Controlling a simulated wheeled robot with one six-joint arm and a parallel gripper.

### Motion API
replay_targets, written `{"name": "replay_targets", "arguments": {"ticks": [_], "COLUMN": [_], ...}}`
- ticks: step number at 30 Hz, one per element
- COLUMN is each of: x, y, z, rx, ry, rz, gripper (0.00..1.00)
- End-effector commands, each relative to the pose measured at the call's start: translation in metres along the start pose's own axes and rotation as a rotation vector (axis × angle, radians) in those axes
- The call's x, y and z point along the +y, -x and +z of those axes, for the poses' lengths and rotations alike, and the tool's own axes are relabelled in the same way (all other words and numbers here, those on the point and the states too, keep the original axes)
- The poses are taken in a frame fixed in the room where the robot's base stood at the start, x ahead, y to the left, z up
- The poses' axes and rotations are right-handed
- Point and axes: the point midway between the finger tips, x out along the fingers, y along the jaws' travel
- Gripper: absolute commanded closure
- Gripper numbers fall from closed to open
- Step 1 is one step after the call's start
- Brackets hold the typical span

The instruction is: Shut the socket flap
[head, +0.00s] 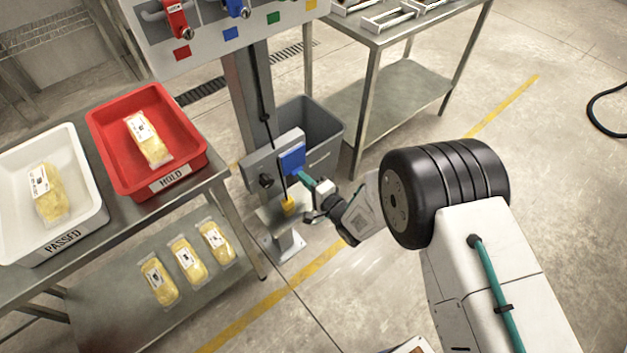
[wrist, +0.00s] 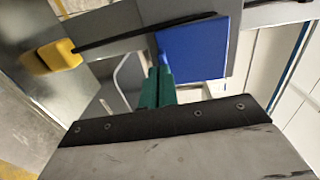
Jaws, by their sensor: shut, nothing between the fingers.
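The blue socket flap (head: 292,158) is on the grey plate (head: 259,172) fixed to the post; I cannot tell how far it stands open. In the wrist view the flap (wrist: 200,48) is a flat blue square just beyond my fingertips. My gripper (head: 307,181) has teal fingers, shut and empty, at the flap's lower right edge. In the wrist view the fingertips (wrist: 158,72) overlap the flap's left edge; whether they touch is unclear.
A black round part (head: 265,181) sits left of the flap on the plate. A grey bin (head: 318,125) stands behind. The red HOLD tray (head: 180,117) and white PASSED tray (head: 88,231) are on the left table. A steel table (head: 385,98) is behind right.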

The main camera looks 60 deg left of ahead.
Motion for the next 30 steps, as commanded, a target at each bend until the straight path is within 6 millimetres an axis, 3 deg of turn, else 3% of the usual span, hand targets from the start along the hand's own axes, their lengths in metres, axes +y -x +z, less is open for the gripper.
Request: {"name": "replay_targets", "arguments": {"ticks": [9, 14, 30], "x": [0.000, 0.001, 0.011], "y": [0.000, 0.012, 0.120], "z": [0.000, 0.001, 0.005], "rx": [0.000, -0.001, -0.004], "ry": [0.000, 0.000, 0.000], "rz": [0.001, 0.002, 0.003], "gripper": [1.00, 1.00, 1.00]}}
